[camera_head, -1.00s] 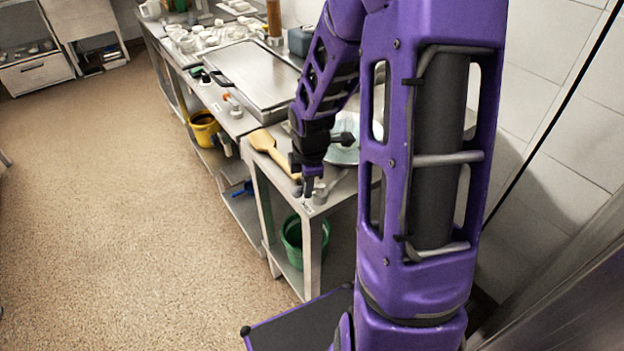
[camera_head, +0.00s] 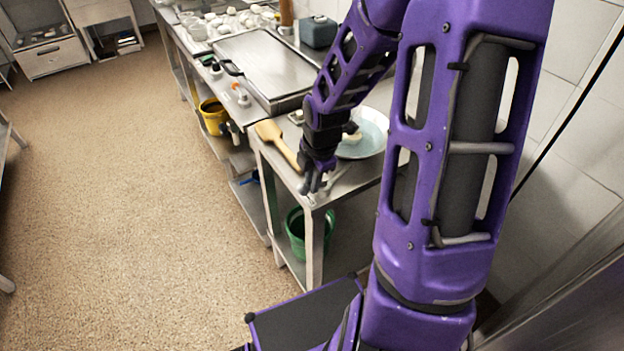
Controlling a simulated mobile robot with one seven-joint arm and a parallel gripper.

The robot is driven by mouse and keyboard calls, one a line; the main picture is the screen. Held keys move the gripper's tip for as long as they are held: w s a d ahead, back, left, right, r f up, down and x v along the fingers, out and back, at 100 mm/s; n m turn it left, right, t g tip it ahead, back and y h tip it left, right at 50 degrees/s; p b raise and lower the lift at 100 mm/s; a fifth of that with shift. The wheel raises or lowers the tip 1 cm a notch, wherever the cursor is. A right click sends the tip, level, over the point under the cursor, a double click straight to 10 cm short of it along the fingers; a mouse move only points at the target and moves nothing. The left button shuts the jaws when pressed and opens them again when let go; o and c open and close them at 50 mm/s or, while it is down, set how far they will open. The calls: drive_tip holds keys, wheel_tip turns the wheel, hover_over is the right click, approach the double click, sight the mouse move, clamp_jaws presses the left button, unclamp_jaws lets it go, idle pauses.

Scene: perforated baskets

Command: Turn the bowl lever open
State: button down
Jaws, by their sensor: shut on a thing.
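A pale blue-grey bowl (camera_head: 372,136) sits on the near metal table, partly behind my arm. A thin grey bar, seemingly the bowl lever (camera_head: 340,172), lies at the table's front corner below the bowl. My gripper (camera_head: 314,186) points down at this corner with its fingers at the bar's near end. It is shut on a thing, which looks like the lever. The fingers hide the gripped part, and the lever's exact angle is too small to tell.
A wooden paddle (camera_head: 279,145) lies just left of my gripper on the table (camera_head: 262,150). A green bucket (camera_head: 296,236) is under it, and a yellow bucket (camera_head: 213,116) stands farther back. The floor at left is clear.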

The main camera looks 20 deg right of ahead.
drive_tip(key=c, duration=0.9)
unclamp_jaws()
drive_tip(key=shift+o, duration=0.2)
wheel_tip(320, 180, up, 12)
drive_tip(key=s, duration=0.2)
drive_tip(key=shift+s+d, duration=0.15)
drive_tip(key=shift+d, duration=0.05)
